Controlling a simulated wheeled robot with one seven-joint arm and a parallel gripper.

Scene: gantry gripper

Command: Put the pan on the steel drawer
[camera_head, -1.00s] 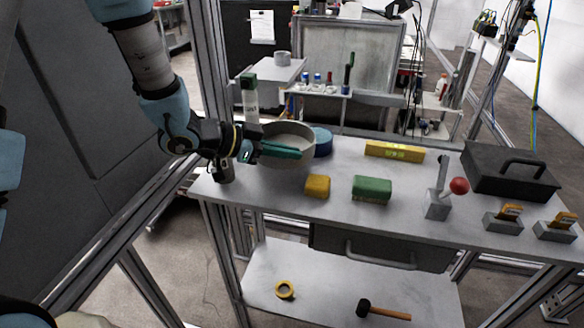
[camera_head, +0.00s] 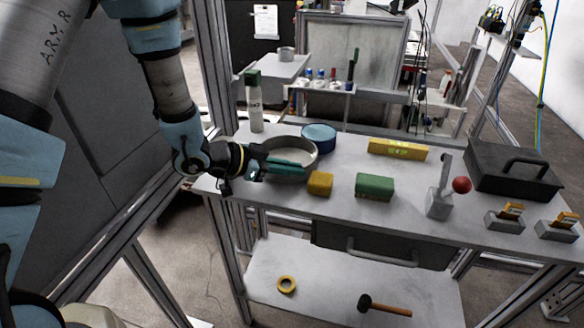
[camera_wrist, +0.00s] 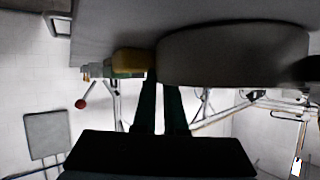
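The pan (camera_head: 290,150), round and pale inside, is at the left end of the table. In the wrist view its grey side wall (camera_wrist: 235,55) fills the upper right, and a dark part sticks out at its right. My gripper (camera_head: 298,170) reaches across it from the left with teal fingers, which also show in the wrist view (camera_wrist: 163,88). The fingers are close together at the pan's wall and seem to pinch it. Whether the pan touches the tabletop is unclear. The drawer (camera_head: 345,241), dark grey with a bar handle, hangs closed under the tabletop.
A yellow block (camera_head: 320,183), green block (camera_head: 375,187), blue round container (camera_head: 319,137) and spray can (camera_head: 254,105) stand near the pan. Farther right are a red-knobbed lever (camera_head: 440,190) and black box (camera_head: 508,172). The lower shelf (camera_head: 320,285) holds a tape roll and mallet.

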